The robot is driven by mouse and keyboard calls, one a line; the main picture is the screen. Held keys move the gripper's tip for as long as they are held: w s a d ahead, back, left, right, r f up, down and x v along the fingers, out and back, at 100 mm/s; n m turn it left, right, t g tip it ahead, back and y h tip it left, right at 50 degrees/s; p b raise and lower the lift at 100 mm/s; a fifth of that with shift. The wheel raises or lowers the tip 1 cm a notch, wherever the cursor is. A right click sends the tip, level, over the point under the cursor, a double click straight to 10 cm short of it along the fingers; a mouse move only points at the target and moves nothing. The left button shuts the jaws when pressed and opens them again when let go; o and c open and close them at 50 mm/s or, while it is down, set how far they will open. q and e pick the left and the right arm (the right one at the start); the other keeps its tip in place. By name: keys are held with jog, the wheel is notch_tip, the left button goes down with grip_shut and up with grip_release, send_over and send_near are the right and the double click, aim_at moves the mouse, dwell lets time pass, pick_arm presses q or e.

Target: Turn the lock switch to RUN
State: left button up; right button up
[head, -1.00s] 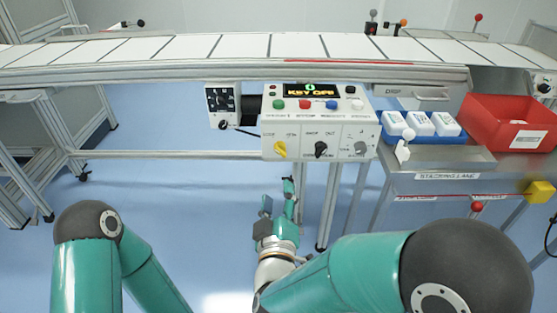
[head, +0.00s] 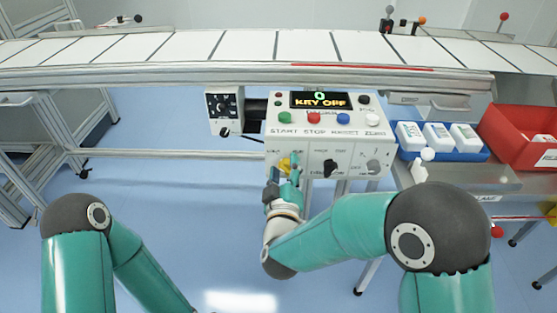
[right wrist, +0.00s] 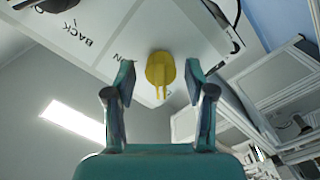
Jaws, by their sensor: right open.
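The lock switch is a yellow knob (head: 284,165) at the lower left of the white control panel (head: 325,128). The panel's display (head: 317,100) reads KEY OFF. In the right wrist view the yellow knob (right wrist: 160,70) lies between and just beyond the two fingertips. My right gripper (head: 284,178) is open in front of the knob, and its fingers (right wrist: 160,85) stand apart on either side with gaps. The gripper partly hides the knob and its label in the head view. My left gripper is not in view; only my left arm shows.
A black knob (head: 330,167) and a key-type switch (head: 373,166) sit to the right on the same panel. Coloured buttons line its upper part. A blue tray (head: 470,156) with white bottles and a red bin (head: 507,122) stand to the right. The conveyor (head: 250,50) runs behind.

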jog(key=shift+w, duration=0.2)
jog(key=shift+a, duration=0.1)
jog(key=shift+c, duration=0.2)
grip_shut()
